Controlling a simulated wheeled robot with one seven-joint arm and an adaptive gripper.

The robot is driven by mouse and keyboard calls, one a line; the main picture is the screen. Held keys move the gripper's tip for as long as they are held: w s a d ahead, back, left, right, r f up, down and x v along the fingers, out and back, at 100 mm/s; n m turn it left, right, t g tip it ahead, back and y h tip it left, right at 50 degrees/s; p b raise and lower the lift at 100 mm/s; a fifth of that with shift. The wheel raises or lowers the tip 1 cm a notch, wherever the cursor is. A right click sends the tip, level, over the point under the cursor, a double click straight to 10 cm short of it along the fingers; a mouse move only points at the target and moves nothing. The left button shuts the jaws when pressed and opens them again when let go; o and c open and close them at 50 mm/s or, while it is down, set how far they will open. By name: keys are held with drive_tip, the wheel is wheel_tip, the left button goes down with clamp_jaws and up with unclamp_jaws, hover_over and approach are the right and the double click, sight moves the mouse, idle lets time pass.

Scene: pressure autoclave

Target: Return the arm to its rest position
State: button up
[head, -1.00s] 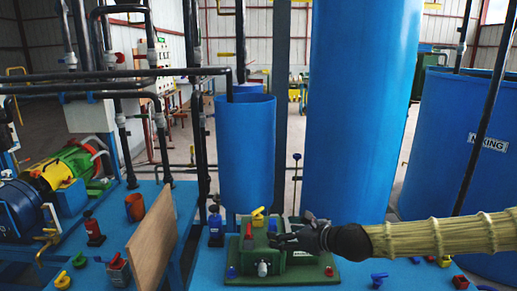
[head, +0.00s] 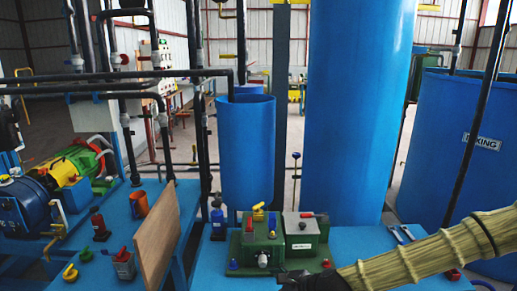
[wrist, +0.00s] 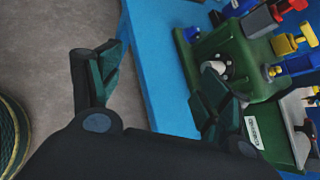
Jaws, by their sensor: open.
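My arm (head: 430,256) enters from the right in a ribbed yellow-beige sleeve and slopes down to the left. My gripper (wrist: 165,66) is open and empty in the wrist view, its two dark green fingers spread wide. In the head view only its dark wrist end shows at the bottom edge; the fingers are out of frame. The green autoclave unit (head: 274,262) stands on the blue table just beyond it. One finger overlaps the unit in the wrist view; I cannot tell whether they touch.
The blue table (head: 375,240) has tools (head: 402,234) at its right. A brown board (head: 160,235) stands upright at left. Large blue tanks (head: 360,110) rise behind. Bare grey floor (wrist: 60,40) lies beside the table in the wrist view.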

drive_tip(key=s+d+f+n+g+h, duration=0.2)
drive_tip(key=s+f+n, duration=0.3)
drive_tip(key=s+f, duration=0.5)
drive_tip(key=s+d+f+n+g+h, duration=0.25)
drive_tip(key=s+f+n, duration=0.35)
drive_tip(key=s+f, duration=0.45)
drive_tip(key=s+d+f+n+g+h+p, duration=0.1)
drive_tip(key=s+d+f+n+h, duration=0.3)
drive_tip(key=s+d+n, duration=0.6)
drive_tip(key=shift+s+d+n+g+p, duration=0.4)
drive_tip(key=shift+s+d+g, duration=0.25)
drive_tip(key=shift+s+d, duration=1.85)
drive_tip(key=shift+s+a+f, duration=0.1)
drive_tip(key=shift+s+a, duration=0.1)
drive_tip(key=shift+c, duration=0.2)
